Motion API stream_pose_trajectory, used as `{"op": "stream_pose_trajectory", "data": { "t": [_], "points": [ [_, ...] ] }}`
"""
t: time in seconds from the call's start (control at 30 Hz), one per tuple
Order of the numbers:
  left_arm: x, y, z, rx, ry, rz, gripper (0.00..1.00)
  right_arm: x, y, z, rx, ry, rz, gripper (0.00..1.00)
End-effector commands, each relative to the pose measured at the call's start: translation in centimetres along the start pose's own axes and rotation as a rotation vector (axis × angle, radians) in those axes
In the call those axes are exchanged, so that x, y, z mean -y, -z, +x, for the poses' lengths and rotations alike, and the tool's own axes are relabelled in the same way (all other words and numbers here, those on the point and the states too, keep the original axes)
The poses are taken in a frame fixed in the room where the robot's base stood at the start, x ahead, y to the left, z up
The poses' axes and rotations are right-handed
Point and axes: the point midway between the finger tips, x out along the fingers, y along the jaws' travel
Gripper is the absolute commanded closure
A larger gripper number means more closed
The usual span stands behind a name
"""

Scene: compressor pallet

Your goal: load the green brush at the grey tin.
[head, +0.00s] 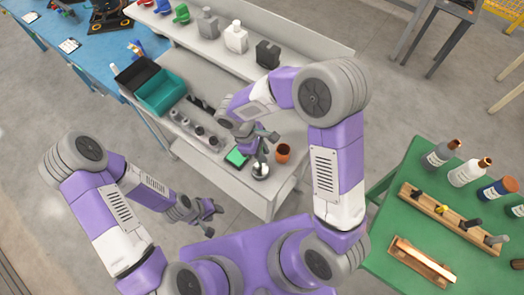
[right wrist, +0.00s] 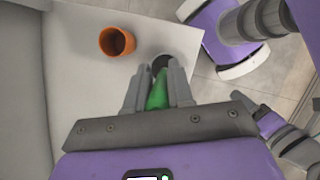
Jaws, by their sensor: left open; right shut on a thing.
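My right gripper (head: 262,148) is shut on the green brush (right wrist: 157,95), which shows between its fingers in the right wrist view (right wrist: 157,75). The grey tin (head: 260,172) stands near the front edge of the white-topped bench. Its dark opening (right wrist: 161,62) lies just beyond the fingertips in the right wrist view, partly hidden by them. The brush is over or at the tin; I cannot tell whether its tip is inside. My left gripper (head: 208,210) is open and empty, low in front of the bench, away from both.
An orange pot (head: 283,153) stands right of the tin in the head view, close to it. Several small grey pieces (head: 199,131) and a teal bin (head: 162,92) stand further left. A raised shelf (head: 290,62) holds bottles behind. A green table (head: 385,240) stands at right.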

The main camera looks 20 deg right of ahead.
Motion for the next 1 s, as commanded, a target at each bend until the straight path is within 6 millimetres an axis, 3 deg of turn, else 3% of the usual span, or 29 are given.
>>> {"op": "stream_pose_trajectory", "data": {
  "t": [1.0],
  "points": [
    [0.22, 0.02, 0.59, 0.0, 0.0, 0.0, 0.57, 0.0, 0.31, 0.78, 0.0, 0.0, 0.0, 1.0]
  ]
}}
